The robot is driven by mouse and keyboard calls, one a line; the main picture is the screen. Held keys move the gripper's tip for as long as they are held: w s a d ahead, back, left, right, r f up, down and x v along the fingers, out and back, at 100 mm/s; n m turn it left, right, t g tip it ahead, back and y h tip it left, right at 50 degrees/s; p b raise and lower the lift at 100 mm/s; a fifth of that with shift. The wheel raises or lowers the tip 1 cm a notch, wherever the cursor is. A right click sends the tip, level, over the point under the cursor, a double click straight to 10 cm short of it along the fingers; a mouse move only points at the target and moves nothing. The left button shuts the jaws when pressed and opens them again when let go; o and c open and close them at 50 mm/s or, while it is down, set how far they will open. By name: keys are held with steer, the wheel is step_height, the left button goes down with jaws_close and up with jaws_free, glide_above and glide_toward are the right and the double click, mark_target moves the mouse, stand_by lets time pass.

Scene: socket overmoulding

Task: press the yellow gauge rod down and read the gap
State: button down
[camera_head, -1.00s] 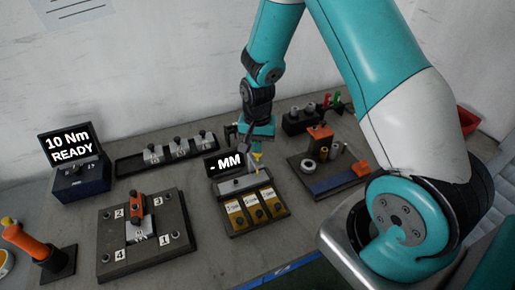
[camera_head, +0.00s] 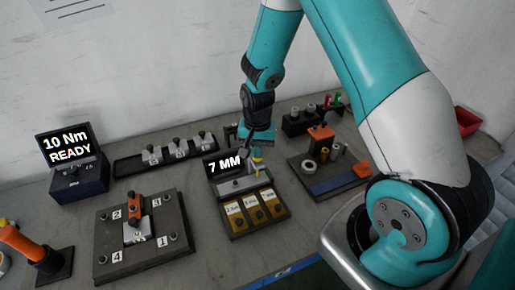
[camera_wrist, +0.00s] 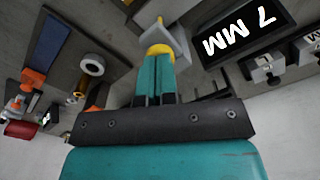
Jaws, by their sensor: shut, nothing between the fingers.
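The yellow gauge rod (camera_wrist: 158,49) stands on a grey block (camera_wrist: 178,35) of the gauge station. My gripper (camera_wrist: 156,58) is shut with its fingertips on top of the rod; nothing is seen between the fingers. In the head view the rod (camera_head: 255,164) shows as a small yellow spot under my gripper. The gauge display (camera_head: 225,163) reads "7 MM", and it shows upside down in the wrist view (camera_wrist: 238,32). How far the rod is pressed is hidden by the fingers.
Three yellow-and-white labelled pieces (camera_head: 254,210) lie in the tray in front of the display. A numbered plate (camera_head: 142,235) is at left, below a "10 Nm READY" box (camera_head: 80,180). A board with rings and an orange part (camera_head: 335,180) is at right.

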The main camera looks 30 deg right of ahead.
stand_by(0.4)
step_height(320, 180, up, 8)
steer(key=p, duration=0.6)
stand_by(0.5)
stand_by(0.4)
